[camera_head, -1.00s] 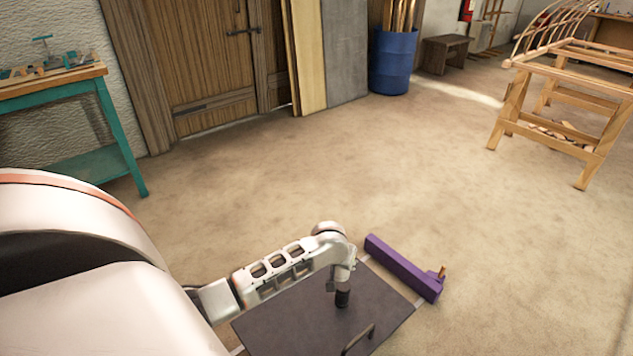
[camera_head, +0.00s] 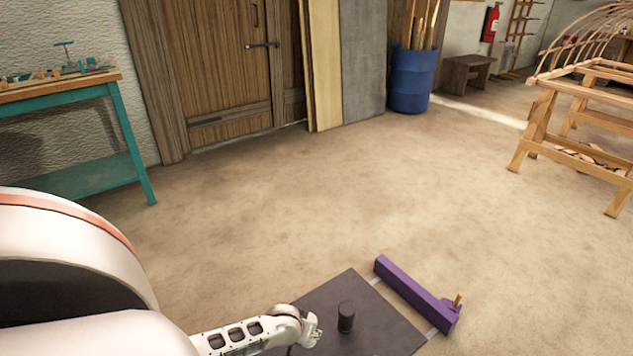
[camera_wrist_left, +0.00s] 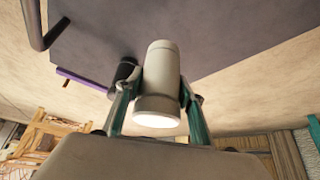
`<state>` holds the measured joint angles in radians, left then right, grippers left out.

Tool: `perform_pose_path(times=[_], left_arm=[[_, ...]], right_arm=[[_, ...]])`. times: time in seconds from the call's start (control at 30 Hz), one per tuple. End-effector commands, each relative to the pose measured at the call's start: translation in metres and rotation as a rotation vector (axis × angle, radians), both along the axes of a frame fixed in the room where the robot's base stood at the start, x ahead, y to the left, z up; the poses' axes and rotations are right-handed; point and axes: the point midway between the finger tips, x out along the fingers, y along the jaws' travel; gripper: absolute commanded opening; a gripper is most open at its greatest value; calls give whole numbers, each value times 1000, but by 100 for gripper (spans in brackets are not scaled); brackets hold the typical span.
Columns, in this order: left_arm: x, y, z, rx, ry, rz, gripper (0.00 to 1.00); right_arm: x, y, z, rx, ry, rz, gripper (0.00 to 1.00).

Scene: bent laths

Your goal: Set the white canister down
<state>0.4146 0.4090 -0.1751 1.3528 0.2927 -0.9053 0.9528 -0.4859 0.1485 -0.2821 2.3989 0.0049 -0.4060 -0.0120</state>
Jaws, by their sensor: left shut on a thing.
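The white canister (camera_wrist_left: 160,85) stands out in the left wrist view, held between the two teal fingers of my left gripper (camera_wrist_left: 158,105). The gripper is shut on it, and its near end face looks bright. In the head view my left gripper (camera_head: 312,328) is low, over the left part of the dark board (camera_head: 365,295); I cannot clearly make out the white canister there. A black canister (camera_head: 346,317) stands on the board just right of the gripper. It also shows behind the white canister in the left wrist view (camera_wrist_left: 125,73). My right gripper is not in view.
A purple beam (camera_head: 415,290) with a small wooden peg lies along the board's right edge. A dark bar (camera_wrist_left: 33,22) shows in the left wrist view. A teal bench (camera_head: 75,130), blue barrel (camera_head: 411,80) and wooden trestle (camera_head: 560,135) stand farther off, with open floor between.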

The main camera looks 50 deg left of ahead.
Motion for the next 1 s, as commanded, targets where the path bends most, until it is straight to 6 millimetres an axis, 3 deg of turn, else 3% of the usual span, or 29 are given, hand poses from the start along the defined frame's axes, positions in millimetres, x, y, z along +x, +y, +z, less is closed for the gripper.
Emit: perform_pose_path(times=[0.03, 0.37, 0.6, 0.77, 1.0], left_arm=[[-7, 0, -20, 1, 14, -1, 10], [0, 0, -37, 0, 0, -1, 10], [-5, 0, -75, 0, 8, 0, 10], [2, 0, -70, 1, -5, -1, 10], [2, 0, -73, 0, -3, 0, 10]], right_arm=[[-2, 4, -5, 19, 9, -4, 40], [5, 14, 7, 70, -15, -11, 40], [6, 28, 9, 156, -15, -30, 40], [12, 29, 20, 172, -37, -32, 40], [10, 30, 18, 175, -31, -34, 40]])
